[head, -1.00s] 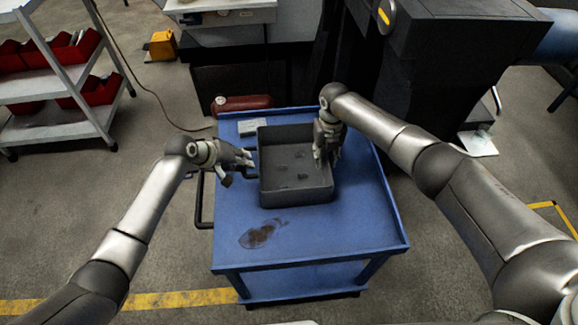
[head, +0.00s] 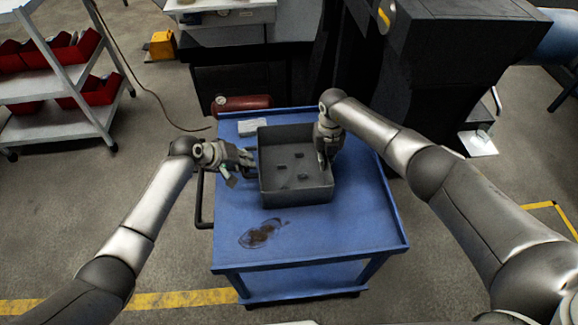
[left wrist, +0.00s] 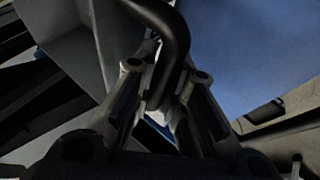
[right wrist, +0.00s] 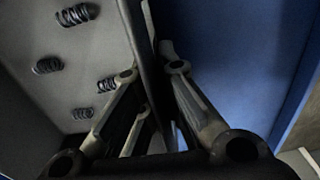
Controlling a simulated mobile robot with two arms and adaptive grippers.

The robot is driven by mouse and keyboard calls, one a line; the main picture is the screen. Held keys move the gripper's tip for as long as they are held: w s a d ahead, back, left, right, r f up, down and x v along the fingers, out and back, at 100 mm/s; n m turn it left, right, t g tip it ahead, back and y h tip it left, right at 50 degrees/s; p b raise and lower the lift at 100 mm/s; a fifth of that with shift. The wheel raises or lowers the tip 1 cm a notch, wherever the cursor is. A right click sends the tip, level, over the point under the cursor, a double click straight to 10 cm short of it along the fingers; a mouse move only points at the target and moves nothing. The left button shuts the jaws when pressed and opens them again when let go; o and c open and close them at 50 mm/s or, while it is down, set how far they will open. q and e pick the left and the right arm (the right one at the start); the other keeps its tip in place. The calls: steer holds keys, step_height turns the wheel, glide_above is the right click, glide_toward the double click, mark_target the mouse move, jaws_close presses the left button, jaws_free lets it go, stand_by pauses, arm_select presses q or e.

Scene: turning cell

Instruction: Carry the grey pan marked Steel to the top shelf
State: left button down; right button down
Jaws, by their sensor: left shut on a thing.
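The grey pan (head: 297,192) sits on the blue cart, with several dark coil springs inside; they also show in the right wrist view (right wrist: 77,14). No Steel marking is legible. My left gripper (head: 247,161) is at the pan's left side. In the left wrist view its fingers (left wrist: 165,80) are shut on the pan's dark bar handle (left wrist: 172,28). My right gripper (head: 325,158) is at the pan's right wall. In the right wrist view its fingers (right wrist: 152,72) stand apart, one on either side of that wall (right wrist: 143,55).
The blue cart (head: 350,225) has a dark stain and a small white block (head: 252,127). A red cylinder (head: 242,104) lies behind it. A grey shelf rack (head: 62,132) with red bins stands at left. A dark machine (head: 445,80) stands at back right.

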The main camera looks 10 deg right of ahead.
arm_select(q)
steer(key=shift+r, duration=0.1)
arm_select(e)
steer(key=shift+r, duration=0.1)
